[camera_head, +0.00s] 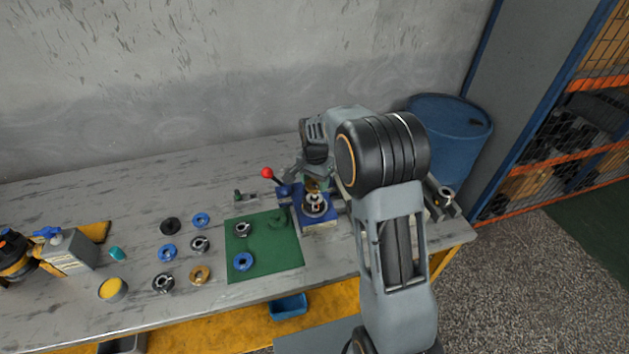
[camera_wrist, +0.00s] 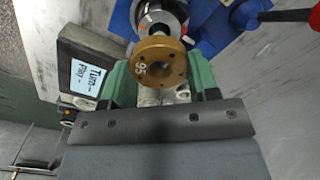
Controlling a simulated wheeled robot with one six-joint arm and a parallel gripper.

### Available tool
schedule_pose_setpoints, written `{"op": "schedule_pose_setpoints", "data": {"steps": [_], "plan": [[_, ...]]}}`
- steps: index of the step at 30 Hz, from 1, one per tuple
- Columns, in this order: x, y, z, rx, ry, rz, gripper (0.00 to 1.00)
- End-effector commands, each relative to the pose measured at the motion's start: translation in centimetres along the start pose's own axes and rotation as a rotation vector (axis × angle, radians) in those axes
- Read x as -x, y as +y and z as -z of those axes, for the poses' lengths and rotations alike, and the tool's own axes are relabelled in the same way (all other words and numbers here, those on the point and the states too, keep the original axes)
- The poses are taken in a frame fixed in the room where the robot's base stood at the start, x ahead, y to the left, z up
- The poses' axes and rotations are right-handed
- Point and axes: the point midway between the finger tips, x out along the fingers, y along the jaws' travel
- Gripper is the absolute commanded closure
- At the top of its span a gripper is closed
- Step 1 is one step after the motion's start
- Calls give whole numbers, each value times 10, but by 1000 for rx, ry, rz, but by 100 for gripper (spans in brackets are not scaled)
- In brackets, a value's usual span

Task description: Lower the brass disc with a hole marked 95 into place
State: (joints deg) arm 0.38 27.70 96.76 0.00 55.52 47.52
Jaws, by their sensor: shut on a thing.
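The brass disc marked 95 (camera_wrist: 158,62) is a round, gold-coloured plate with a centre hole and several small holes around it. In the wrist view it is between the green fingers of my gripper (camera_wrist: 160,88), which is shut on it. Just beyond the disc is a silver cylindrical part (camera_wrist: 160,14) on a blue fixture (camera_wrist: 225,20); the disc overlaps it in the picture, and I cannot tell whether they touch. In the head view my gripper (camera_head: 312,183) is above the blue fixture (camera_head: 318,215), with a silver ring part (camera_head: 315,205) below it.
A lever with a red knob (camera_head: 267,173) stands left of the fixture. A green mat (camera_head: 275,255) holds several parts, including a blue ring (camera_head: 243,261). Several loose rings, one brass-coloured (camera_head: 200,275), lie further left. A blue barrel (camera_head: 450,135) stands behind the bench at right.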

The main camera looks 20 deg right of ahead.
Motion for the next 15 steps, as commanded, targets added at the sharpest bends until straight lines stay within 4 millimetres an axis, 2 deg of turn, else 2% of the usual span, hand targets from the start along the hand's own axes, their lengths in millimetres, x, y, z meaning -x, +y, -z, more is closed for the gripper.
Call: {"op": "schedule_pose_setpoints", "data": {"steps": [15], "plan": [[-7, 0, 0, 0, 0, 0, 76]]}}
